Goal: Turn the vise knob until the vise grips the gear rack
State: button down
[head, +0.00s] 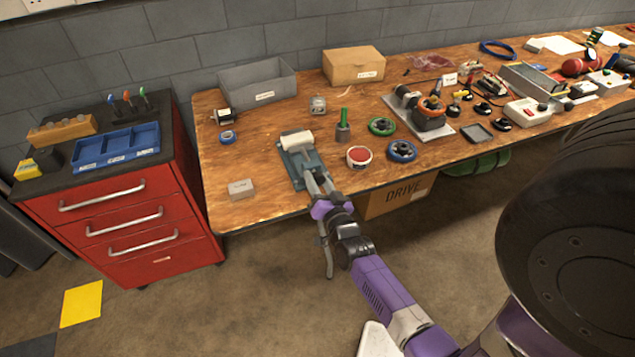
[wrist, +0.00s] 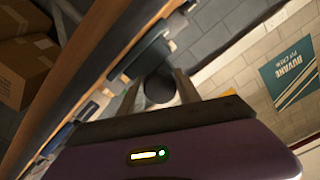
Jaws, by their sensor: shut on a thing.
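The vise (head: 292,166) is a blue-grey fixture near the front edge of the wooden bench, left of its middle. A pale bar (head: 297,140) lies across its far end; it may be the gear rack, but its teeth and its contact with the jaws are too small to tell. My gripper (head: 316,181) reaches over the bench edge to the vise's near end. In the wrist view, its two fingers are shut on the dark round vise knob (wrist: 158,89), one on each side. In the head view my fingers largely hide the knob. The vise body (wrist: 147,54) shows dark beyond it.
A small grey block (head: 241,189) lies left of the vise. A red-and-white round container (head: 360,157), a blue ring (head: 402,151) and a green-handled tool (head: 343,128) stand to its right. A red drawer cabinet (head: 125,225) stands left of the bench. The floor in front is open.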

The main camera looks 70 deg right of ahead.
jog(key=m+b, duration=0.1)
jog(key=m, duration=0.3)
jog(key=shift+m+b, duration=0.8)
jog(key=shift+m, duration=1.2)
jog(key=shift+m, duration=0.3)
jog(key=c, duration=0.9)
grip_release()
jog(key=shift+a, duration=0.1)
jog(key=v, duration=0.7)
jog(key=shift+s+a, duration=0.2)
jog(key=shift+s, duration=0.1)
